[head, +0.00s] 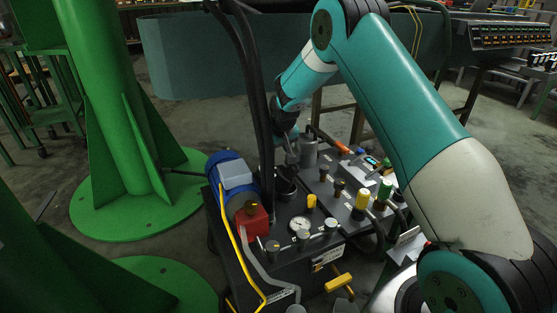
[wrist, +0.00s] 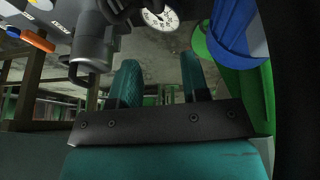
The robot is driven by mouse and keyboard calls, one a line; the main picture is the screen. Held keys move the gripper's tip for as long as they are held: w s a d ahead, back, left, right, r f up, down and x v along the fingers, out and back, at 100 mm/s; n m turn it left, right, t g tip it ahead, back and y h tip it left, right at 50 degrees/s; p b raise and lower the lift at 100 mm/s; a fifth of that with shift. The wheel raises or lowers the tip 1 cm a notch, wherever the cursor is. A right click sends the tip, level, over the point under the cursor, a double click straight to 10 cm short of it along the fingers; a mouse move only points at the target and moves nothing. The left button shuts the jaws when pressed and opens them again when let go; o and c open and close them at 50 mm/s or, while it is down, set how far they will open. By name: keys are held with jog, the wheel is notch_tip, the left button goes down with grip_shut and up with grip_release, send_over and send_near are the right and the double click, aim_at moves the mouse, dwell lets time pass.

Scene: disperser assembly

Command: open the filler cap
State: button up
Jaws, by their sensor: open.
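The machine (head: 318,258) is a dark hydraulic unit with several fittings on top. I cannot tell for sure which fitting is the filler cap. A black round fitting (head: 285,187) sits beside the blue motor, partly hidden by black hoses. A small yellow cap (head: 311,201) stands near the white dial gauge (head: 300,224). My gripper (head: 291,156) is over the far side of the unit, beside a grey cylinder (head: 309,156). In the wrist view its two teal fingers (wrist: 160,82) are apart with nothing between them. The grey cylinder (wrist: 92,45) is left of them.
The blue motor (head: 231,178) and a red block (head: 251,216) line the unit's left side. Black hoses (head: 258,100) rise close to my gripper. Valves with yellow and green caps (head: 362,199) stand to the right. A green column (head: 105,90) is at left.

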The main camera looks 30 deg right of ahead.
notch_tip(320, 180, up, 10)
jog(key=p, duration=0.2)
send_over(287, 178)
jog(key=a, duration=0.4)
jog(key=shift+d, duration=0.1)
